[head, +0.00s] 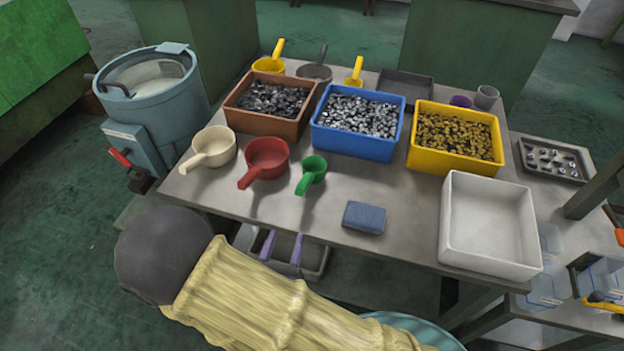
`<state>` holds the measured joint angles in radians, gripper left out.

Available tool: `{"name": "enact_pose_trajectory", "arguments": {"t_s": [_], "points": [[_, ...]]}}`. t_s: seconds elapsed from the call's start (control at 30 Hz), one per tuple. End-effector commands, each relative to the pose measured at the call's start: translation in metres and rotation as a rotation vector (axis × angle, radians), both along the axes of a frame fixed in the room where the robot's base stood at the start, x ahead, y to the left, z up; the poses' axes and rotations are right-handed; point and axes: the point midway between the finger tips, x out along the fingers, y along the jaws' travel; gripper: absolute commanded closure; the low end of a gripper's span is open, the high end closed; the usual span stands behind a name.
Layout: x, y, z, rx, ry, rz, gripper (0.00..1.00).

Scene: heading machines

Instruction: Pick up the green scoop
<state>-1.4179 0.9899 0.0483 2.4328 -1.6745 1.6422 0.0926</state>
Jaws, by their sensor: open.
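The green scoop (312,174) lies near the front edge of the grey table in the head view, its cup towards the back and its handle pointing to the front left. It is just right of the red scoop (266,159) and apart from it. My gripper (284,236) shows as two parallel purple fingers in front of the table's front edge, below the scoop in the picture. The fingers are apart with nothing seen between them. My yellow-sleeved arm hides the rest of the gripper.
A cream scoop (213,148) lies left of the red one. Brown (240,113), blue (352,146) and yellow (452,161) bins of small parts stand behind. A blue block (364,217) and white bin (488,266) are to the right. Table surface around the green scoop's handle is clear.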

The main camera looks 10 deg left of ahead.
Motion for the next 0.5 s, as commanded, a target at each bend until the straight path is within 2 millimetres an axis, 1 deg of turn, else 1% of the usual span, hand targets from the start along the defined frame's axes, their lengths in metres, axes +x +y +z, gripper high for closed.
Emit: {"name": "enact_pose_trajectory", "arguments": {"t_s": [0.33,0.43,0.5], "points": [[0.001,0.001,0.001,0.000,-0.001,0.004,0.53],[0.010,0.000,0.001,0.000,-0.002,0.001,0.53],[0.020,0.000,0.001,0.000,-0.001,0.000,0.53]]}}
